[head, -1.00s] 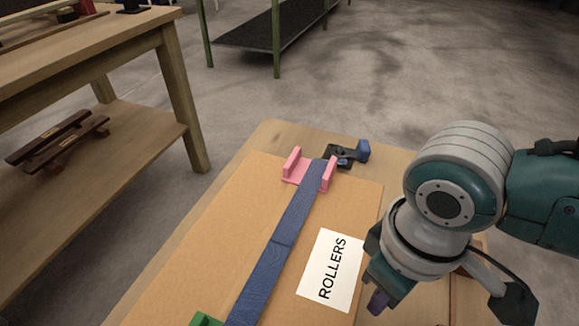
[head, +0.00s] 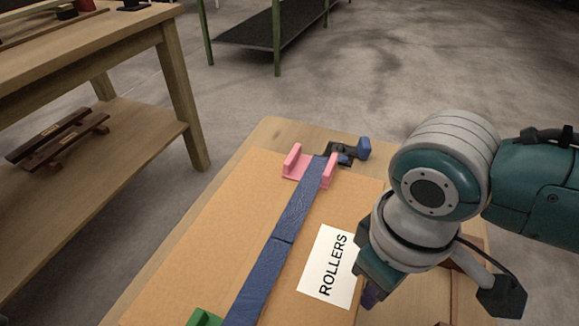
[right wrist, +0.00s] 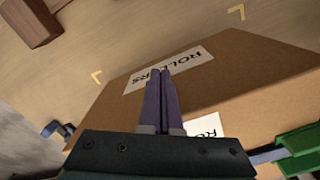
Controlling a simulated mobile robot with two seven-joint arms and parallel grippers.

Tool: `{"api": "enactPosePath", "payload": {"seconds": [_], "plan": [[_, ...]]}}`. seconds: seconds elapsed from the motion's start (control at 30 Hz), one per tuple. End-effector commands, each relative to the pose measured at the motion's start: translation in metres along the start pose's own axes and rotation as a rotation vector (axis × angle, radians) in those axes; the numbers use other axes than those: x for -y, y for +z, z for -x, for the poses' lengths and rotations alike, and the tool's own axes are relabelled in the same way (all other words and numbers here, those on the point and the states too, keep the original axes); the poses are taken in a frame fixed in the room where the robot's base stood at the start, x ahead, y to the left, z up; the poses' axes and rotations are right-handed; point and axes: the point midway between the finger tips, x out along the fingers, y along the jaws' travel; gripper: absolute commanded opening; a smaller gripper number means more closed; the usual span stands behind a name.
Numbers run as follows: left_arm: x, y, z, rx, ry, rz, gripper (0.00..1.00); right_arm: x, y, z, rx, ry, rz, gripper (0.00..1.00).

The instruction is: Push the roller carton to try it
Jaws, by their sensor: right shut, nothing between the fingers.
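The roller carton (head: 215,235) is a large brown box with a white ROLLERS label (head: 325,270) on top. In the right wrist view the carton (right wrist: 250,75) shows another ROLLERS label (right wrist: 185,65) on its side. My right gripper (head: 371,295) is low by the carton's right side, partly over the top label's edge in the picture. In the wrist view its purple fingers (right wrist: 158,78) are shut and empty, overlapping the side label. I cannot tell whether they touch the carton. My left gripper is not in view.
A blue strip (head: 275,250) runs along the carton top, with a pink bracket (head: 295,165) at its far end and a green one (head: 205,318) nearer. A dark blue device (head: 362,148) sits behind. Yellow corner marks (right wrist: 237,12) lie on the tabletop. A wooden bench (head: 110,50) stands left.

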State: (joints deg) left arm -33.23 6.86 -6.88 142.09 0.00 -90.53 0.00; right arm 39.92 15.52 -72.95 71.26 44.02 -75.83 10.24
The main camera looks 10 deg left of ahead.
Motion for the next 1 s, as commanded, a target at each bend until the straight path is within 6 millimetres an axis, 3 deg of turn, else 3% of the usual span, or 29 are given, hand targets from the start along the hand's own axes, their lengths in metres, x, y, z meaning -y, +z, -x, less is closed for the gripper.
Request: {"api": "enactPosePath", "payload": {"seconds": [1.0], "plan": [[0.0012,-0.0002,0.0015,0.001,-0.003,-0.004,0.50,0.0036,-0.0065,0.0011,-0.006,-0.002,0.000,0.00]]}}
